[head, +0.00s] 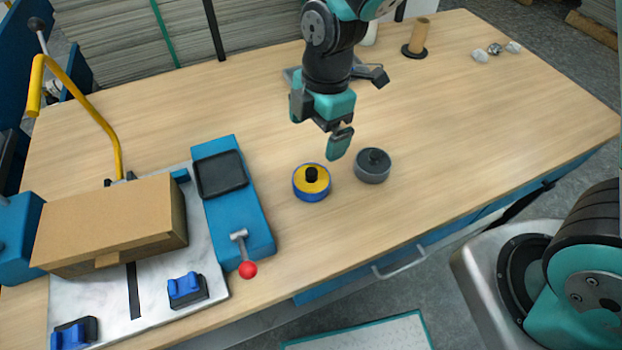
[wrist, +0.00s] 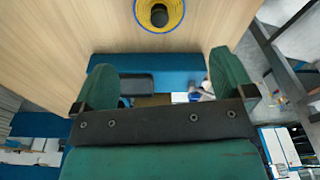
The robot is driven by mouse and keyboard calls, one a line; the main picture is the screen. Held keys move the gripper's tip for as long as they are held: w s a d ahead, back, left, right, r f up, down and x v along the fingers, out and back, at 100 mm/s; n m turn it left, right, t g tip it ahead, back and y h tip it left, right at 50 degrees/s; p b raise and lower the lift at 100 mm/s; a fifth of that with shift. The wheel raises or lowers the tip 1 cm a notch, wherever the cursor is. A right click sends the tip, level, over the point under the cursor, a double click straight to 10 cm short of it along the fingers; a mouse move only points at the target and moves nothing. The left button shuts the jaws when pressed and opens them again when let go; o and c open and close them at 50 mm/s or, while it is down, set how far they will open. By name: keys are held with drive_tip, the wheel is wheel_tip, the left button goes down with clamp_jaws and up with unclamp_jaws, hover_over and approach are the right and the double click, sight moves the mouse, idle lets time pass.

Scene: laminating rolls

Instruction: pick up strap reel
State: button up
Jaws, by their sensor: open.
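The strap reel, a yellow disc with a blue rim and a black hub (head: 312,184), lies flat on the wooden table in the head view. In the wrist view its yellow face (wrist: 175,12) shows at the top edge, partly cut off. My gripper (head: 318,122) is above the table, behind the reel and apart from it. In the wrist view its two green fingers (wrist: 165,78) are spread wide with nothing between them.
Left are a blue machine with a red-knobbed lever (head: 240,225) and a cardboard box (head: 110,222). A brown tube on a black base (head: 418,38) stands far back. Table right of the grey piece is clear.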

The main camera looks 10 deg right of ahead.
sight(311, 171)
drive_tip(key=f, duration=0.4)
drive_tip(key=a+f+p, duration=0.1)
drive_tip(key=f, duration=0.8)
drive_tip(key=shift+s+a+f+p, duration=0.1)
drive_tip(key=shift+s+a+p, duration=0.15)
drive_tip(key=shift+p, duration=0.1)
drive_tip(key=c, duration=0.9)
drive_tip(key=shift+o, duration=0.2)
